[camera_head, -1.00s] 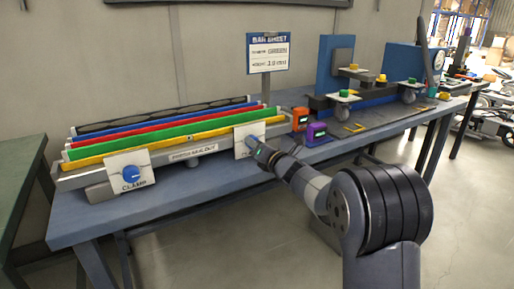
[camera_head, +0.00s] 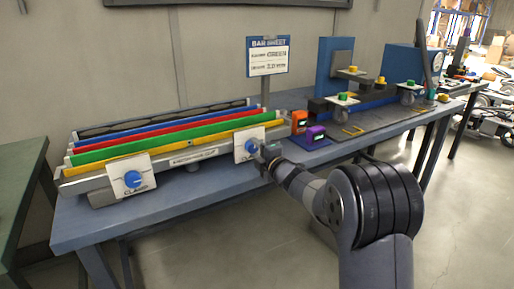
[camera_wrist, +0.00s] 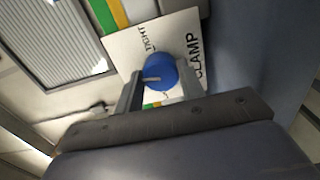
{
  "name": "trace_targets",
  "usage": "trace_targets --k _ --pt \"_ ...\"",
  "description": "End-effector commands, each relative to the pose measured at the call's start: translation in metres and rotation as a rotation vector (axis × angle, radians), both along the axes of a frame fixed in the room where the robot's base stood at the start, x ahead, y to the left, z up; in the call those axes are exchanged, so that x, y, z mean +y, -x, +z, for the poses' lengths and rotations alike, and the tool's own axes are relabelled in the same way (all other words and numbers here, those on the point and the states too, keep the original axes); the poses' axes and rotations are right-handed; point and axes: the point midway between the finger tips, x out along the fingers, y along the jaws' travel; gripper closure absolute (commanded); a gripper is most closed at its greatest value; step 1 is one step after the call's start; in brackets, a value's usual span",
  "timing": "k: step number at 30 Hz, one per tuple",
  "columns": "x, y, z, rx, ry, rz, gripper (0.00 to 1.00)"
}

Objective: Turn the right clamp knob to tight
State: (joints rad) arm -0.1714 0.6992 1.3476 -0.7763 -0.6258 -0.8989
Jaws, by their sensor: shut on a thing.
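The right clamp knob (camera_head: 253,146) is a round blue knob on a white plate at the right end of the bar rack. In the wrist view the knob (camera_wrist: 161,72) sits between my two fingers, with a pale pointer mark toward the picture's left. The plate (camera_wrist: 120,46) reads "CLAMP", and "TIGHT" is printed above and left of the knob; the pointer is not at that word. My gripper (camera_wrist: 160,88) is shut on the knob; it also shows in the head view (camera_head: 264,153). Part of the plate is hidden by the fingers.
The left clamp knob (camera_head: 133,179) is on its own plate. Yellow, green, red and blue bars lie in the rack (camera_head: 190,158). Orange (camera_head: 299,121) and purple (camera_head: 315,133) blocks stand to the right. A sign (camera_head: 268,57) stands behind. Floor in front is clear.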

Motion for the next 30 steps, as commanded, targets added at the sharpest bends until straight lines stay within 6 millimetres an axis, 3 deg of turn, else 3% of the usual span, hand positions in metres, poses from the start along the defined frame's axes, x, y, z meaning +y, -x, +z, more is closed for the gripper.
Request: trace_targets --k 30 --pt "0.0006 0.0003 0.0001 0.539 -0.797 -0.002 0.86"
